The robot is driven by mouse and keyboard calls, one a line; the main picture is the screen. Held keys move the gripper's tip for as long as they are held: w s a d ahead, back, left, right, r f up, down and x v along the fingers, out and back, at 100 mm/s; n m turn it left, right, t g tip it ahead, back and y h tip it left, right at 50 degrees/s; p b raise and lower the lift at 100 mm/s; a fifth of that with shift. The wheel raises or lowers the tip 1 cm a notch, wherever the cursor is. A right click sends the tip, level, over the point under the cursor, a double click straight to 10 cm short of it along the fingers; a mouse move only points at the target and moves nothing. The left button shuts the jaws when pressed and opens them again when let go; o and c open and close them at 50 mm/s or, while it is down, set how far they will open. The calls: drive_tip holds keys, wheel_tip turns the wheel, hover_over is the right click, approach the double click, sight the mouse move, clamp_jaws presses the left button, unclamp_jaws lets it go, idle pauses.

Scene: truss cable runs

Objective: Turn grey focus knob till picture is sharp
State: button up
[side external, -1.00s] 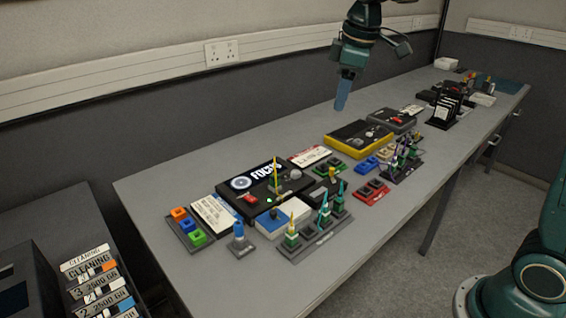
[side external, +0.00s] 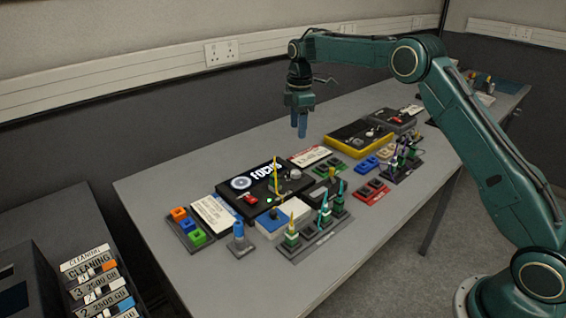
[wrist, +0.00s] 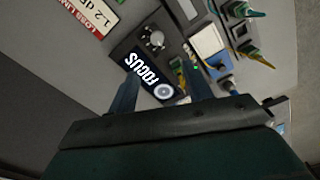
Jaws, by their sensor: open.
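The black focus box (side external: 262,200) lies on the table, with a bright "FOCUS" label and a round ringed picture (side external: 241,183) on it. The picture is too small to judge its sharpness. In the wrist view the knob (wrist: 154,38) shows beyond the label, and the ringed picture (wrist: 164,90) shows between the fingers. My gripper (side external: 299,132) hangs above the table behind the box, fingers down, apart from the knob. It is open and empty in the wrist view (wrist: 160,78).
A red switch (side external: 251,199) and a thin yellow upright (side external: 275,178) are on or near the box. A white and red label card (side external: 310,157) lies beside the knob. A rack with green and teal connectors (side external: 314,232) stands in front. The table behind the box is clear.

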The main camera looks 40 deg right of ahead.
sight(295, 172)
drive_tip(key=shift+w+d+f+n, duration=0.15)
drive_tip(key=shift+w+f, duration=0.1)
drive_tip(key=shift+f, duration=0.25)
drive_tip(key=shift+w+d+f+n, duration=0.1)
drive_tip(key=shift+w+f+n, duration=0.1)
drive_tip(key=shift+f, duration=0.3)
drive_tip(key=shift+f, duration=0.1)
drive_tip(key=shift+f, duration=6.8)
drive_tip(key=c, duration=1)
drive_tip(key=shift+o, duration=0.2)
drive_tip(key=shift+a, duration=0.1)
